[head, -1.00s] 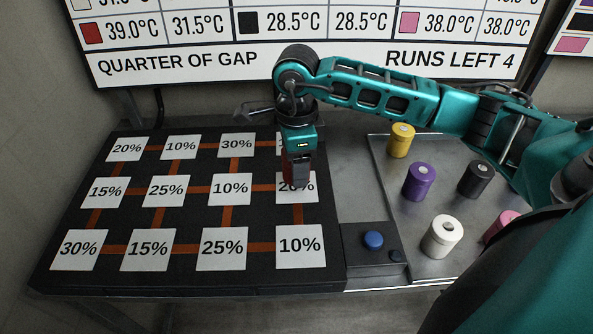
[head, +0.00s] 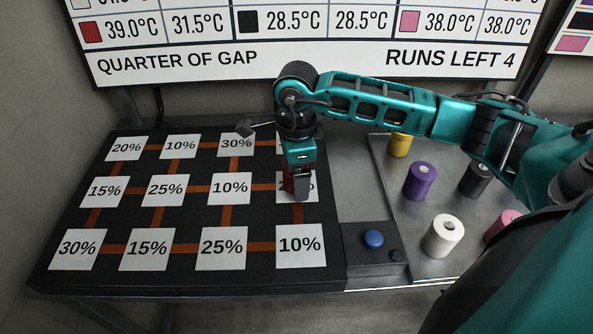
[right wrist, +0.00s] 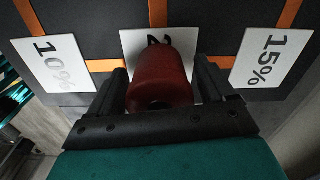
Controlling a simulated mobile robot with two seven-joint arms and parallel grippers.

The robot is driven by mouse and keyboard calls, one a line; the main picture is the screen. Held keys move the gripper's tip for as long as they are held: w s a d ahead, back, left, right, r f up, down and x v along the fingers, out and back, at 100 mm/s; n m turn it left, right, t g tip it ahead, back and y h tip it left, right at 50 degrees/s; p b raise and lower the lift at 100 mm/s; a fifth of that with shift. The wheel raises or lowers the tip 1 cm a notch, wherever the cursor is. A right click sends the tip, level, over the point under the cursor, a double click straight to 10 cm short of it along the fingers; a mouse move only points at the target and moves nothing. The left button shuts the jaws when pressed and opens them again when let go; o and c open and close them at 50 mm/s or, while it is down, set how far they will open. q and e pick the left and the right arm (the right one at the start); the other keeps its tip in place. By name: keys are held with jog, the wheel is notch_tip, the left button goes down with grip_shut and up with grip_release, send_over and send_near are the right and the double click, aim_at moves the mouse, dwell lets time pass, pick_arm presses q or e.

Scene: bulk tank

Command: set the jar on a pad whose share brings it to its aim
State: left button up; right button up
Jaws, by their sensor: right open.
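The red jar (right wrist: 160,80) is between the two fingers of my right gripper (right wrist: 165,88), over the right-hand pad of the middle row (right wrist: 130,45). In the head view that pad (head: 312,195) is mostly covered; part of a "%" shows. My right gripper (head: 298,188) points down there, and a little of the red jar (head: 288,184) shows beside the near finger. The fingers are open, one on each side of the jar. The jar appears upright, low over or on the pad; its base contact is hidden. My left gripper is out of view.
The black board (head: 265,268) holds rows of percent pads. A blue button (head: 374,239) stands right of it. A metal tray (head: 405,250) holds yellow (head: 399,146), purple (head: 420,181), black (head: 475,179), white (head: 443,236) and pink (head: 497,227) jars. The wall sign (head: 300,62) reads "RUNS LEFT 4".

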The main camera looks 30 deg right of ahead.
jog(key=shift+r, duration=0.1)
jog(key=shift+r, duration=0.25)
notch_tip(320, 180, up, 12)
jog(key=shift+f, duration=0.15)
dwell(0.5)
